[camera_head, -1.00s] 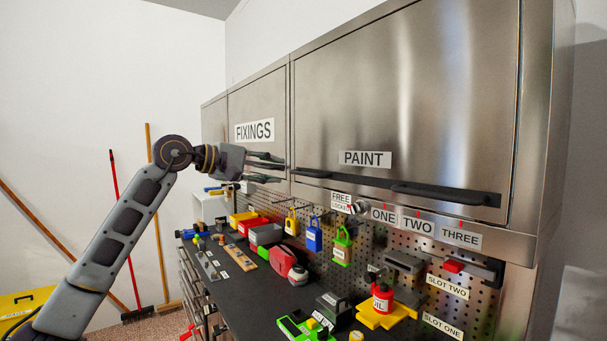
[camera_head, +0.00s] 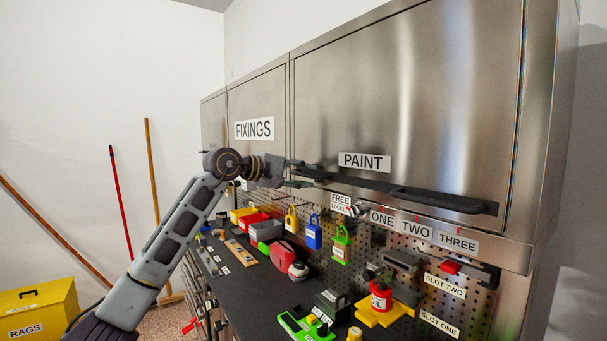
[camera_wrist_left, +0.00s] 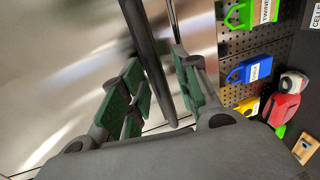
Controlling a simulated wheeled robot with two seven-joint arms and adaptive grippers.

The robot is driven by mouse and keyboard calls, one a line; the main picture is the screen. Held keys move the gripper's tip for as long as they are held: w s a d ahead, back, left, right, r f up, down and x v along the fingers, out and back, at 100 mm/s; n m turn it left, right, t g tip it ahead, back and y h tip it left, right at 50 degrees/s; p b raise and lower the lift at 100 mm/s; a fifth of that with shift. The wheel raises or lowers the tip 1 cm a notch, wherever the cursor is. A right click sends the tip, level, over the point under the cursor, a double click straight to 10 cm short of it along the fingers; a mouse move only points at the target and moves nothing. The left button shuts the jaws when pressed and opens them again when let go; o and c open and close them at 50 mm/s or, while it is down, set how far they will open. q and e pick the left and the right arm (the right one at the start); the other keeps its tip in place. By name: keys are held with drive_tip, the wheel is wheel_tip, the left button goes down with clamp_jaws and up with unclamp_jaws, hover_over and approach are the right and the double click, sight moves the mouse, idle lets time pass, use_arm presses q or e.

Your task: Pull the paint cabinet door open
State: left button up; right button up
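The paint cabinet door (camera_head: 400,90) is a wide steel panel with a PAINT label (camera_head: 364,162); it sits closed in its frame. Its long black bar handle (camera_head: 440,198) runs along the lower edge. My left gripper (camera_head: 304,173) is at the left end of this handle. In the left wrist view the handle (camera_wrist_left: 150,65) passes between the two green-padded fingers (camera_wrist_left: 155,88), with a visible gap to either side, so the gripper is open around the bar. The right gripper is not in view.
Below hangs a pegboard with coloured padlocks (camera_head: 314,236) and labelled slots. The dark worktop (camera_head: 255,290) holds bins, a tape measure and a red oil can (camera_head: 381,297). The fixings door (camera_head: 257,100) adjoins on the left. A yellow rags box (camera_head: 40,308) stands on the floor.

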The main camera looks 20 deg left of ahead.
use_arm(q)
drive_tip(key=shift+w+d+f, duration=0.1)
drive_tip(key=shift+w+d, duration=0.05)
drive_tip(key=shift+w, duration=0.05)
clamp_jaws()
idle(0.3)
